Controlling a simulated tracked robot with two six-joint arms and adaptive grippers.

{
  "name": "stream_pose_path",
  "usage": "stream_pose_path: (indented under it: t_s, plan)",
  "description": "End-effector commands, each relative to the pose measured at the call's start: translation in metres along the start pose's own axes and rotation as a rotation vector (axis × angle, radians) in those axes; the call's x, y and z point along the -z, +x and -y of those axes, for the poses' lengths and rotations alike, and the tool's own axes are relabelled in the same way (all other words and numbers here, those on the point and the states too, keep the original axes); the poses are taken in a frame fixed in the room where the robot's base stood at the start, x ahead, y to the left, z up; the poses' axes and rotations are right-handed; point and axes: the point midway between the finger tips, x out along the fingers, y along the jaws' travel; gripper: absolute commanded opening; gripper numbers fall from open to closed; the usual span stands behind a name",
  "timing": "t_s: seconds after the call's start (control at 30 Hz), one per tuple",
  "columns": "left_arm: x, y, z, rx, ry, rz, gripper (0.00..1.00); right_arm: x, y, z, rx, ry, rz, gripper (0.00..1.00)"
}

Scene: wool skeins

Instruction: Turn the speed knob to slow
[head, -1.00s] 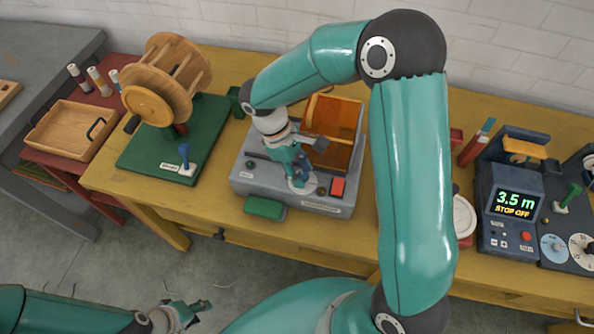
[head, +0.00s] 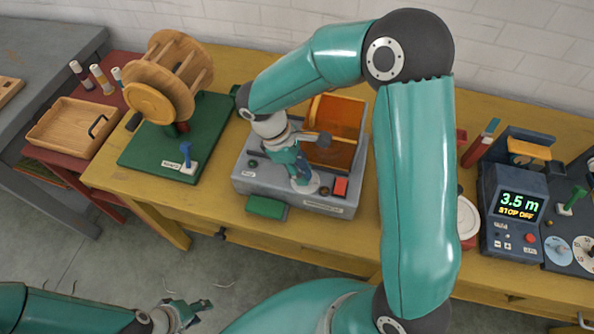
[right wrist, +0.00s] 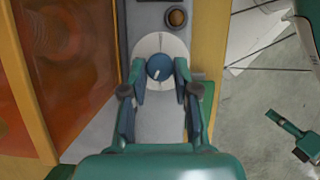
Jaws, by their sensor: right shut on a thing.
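The speed knob (right wrist: 159,67) is a round blue knob with a short white mark, on a pale round dial (right wrist: 150,45) in the right wrist view. The mark is near the knob's middle, slightly tilted; I cannot read any dial labels. My right gripper (right wrist: 160,76) is shut on the knob, one finger on each side. In the head view my right gripper (head: 303,183) points down at the front of the grey machine (head: 245,180) and hides the knob. My left gripper (head: 188,312) is empty, fingers apart, low over the floor, away from the table.
An orange see-through cover (head: 338,118) rises behind the dial. A red button (head: 340,187) is just right of my right gripper. A green block (head: 266,208) sits at the machine's front. A wooden reel (head: 160,75) stands left; a display unit (head: 515,205) stands right.

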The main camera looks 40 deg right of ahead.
Motion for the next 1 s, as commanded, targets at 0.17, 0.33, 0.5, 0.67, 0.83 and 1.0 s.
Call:
stream_pose_path:
  t_s: [0.17, 0.33, 0.5, 0.67, 0.83, 1.0]
  plan:
    - [0.000, 0.006, 0.002, 0.000, 0.000, 0.000, 0.40, -0.004, 0.005, 0.003, -0.053, -0.147, 0.017, 0.00]
    - [0.000, 0.011, 0.004, 0.000, 0.000, 0.000, 0.40, -0.005, 0.005, 0.003, -0.115, -0.296, 0.017, 0.00]
    - [0.000, 0.015, 0.005, 0.000, 0.000, 0.000, 0.40, -0.005, 0.005, 0.004, -0.173, -0.437, 0.018, 0.00]
    - [0.000, 0.017, 0.006, 0.000, 0.000, 0.000, 0.40, -0.006, 0.005, 0.004, -0.218, -0.548, 0.018, 0.00]
    - [0.000, 0.019, 0.007, 0.000, 0.000, 0.000, 0.40, -0.006, 0.005, 0.005, -0.253, -0.634, 0.016, 0.00]
    - [0.000, 0.020, 0.007, 0.000, 0.000, 0.000, 0.40, -0.006, 0.004, 0.005, -0.273, -0.684, 0.015, 0.00]
